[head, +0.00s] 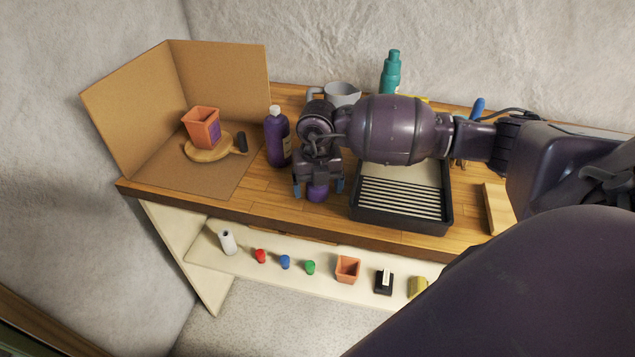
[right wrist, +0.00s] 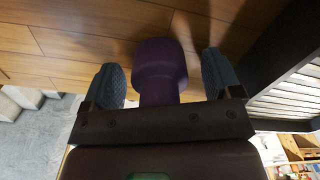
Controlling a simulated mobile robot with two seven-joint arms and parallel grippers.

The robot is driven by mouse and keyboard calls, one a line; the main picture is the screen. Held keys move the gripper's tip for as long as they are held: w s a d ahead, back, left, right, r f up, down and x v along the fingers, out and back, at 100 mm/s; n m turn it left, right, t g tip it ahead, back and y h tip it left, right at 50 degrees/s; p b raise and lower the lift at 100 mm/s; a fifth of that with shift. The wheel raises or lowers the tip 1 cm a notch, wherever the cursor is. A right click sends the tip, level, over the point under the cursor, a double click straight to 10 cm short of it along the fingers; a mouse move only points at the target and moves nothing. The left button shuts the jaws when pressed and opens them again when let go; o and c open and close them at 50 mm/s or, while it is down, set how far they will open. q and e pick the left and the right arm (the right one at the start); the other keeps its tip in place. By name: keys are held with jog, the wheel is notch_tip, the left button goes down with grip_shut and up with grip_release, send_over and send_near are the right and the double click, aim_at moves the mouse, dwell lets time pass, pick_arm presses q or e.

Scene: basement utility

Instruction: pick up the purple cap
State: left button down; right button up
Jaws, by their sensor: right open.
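The purple cap (head: 317,192) sits on the wooden workbench near its front edge, just left of the black tray. My right gripper (head: 318,187) is over it, pointing down, with a blue-grey finger on either side. In the right wrist view the cap (right wrist: 160,68) stands between the two fingers of the gripper (right wrist: 165,80), with a visible gap on each side. The right gripper is open, and the top of the cap is partly hidden by it in the head view. My left gripper is not in view.
A black tray (head: 402,222) with a ribbed slope lies close on the right. A purple bottle (head: 277,140) stands at the left, beside a cardboard screen (head: 225,80). A grey mug (head: 343,94) and teal bottle (head: 391,75) are behind. A lower shelf (head: 325,270) holds small items.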

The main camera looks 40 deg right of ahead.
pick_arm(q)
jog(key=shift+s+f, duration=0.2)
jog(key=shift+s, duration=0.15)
pick_arm(e)
jog(key=c, duration=1.1)
jog(key=shift+r, duration=0.1)
